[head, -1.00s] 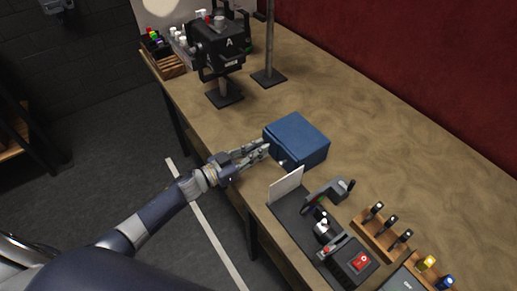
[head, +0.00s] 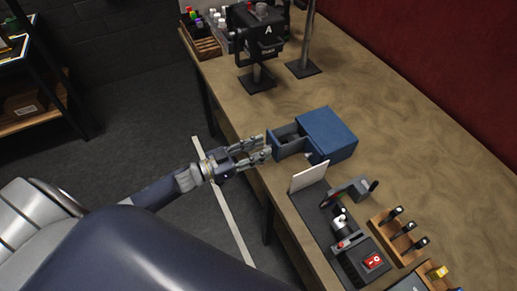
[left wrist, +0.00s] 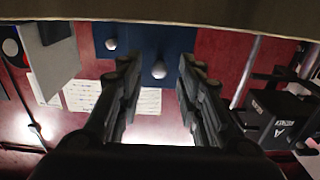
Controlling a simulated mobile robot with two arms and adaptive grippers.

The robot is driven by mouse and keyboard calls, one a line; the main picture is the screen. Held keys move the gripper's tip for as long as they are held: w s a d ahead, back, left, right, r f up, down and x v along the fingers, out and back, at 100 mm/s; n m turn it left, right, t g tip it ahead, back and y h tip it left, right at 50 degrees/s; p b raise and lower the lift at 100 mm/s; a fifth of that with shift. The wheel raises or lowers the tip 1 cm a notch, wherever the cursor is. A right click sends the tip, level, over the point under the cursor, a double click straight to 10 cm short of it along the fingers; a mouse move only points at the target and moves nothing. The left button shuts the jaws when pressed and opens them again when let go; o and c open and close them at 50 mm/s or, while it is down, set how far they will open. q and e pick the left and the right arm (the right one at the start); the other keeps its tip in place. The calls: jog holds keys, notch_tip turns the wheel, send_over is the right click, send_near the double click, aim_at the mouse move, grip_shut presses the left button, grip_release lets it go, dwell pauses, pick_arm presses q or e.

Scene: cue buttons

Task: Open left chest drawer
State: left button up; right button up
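The small blue chest (head: 333,132) stands on the workbench. Its left drawer (head: 289,143) is pulled out toward my side, and its dark inside shows. The right drawer is in, with its pale knob (head: 311,157) showing. My left gripper (head: 267,148) is in front of the open drawer. In the left wrist view its two fingers (left wrist: 156,80) are apart, with one pale round knob (left wrist: 158,70) between them and visible space on both sides. The other knob (left wrist: 110,44) lies outside the fingers. My right gripper is not in view.
A white card (head: 308,178) stands just right of the chest, beside a dark tray with devices and a red switch (head: 373,261). A black device marked A (head: 257,40) and a post base (head: 304,68) stand farther back. The bench between them and the chest is clear.

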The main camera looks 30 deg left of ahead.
pick_arm(q)
jog(key=shift+s+a+f, duration=0.1)
jog(key=shift+f, duration=0.05)
jog(key=v, duration=1.1)
jog(key=shift+s+a, duration=0.25)
jog(key=shift+s, duration=0.05)
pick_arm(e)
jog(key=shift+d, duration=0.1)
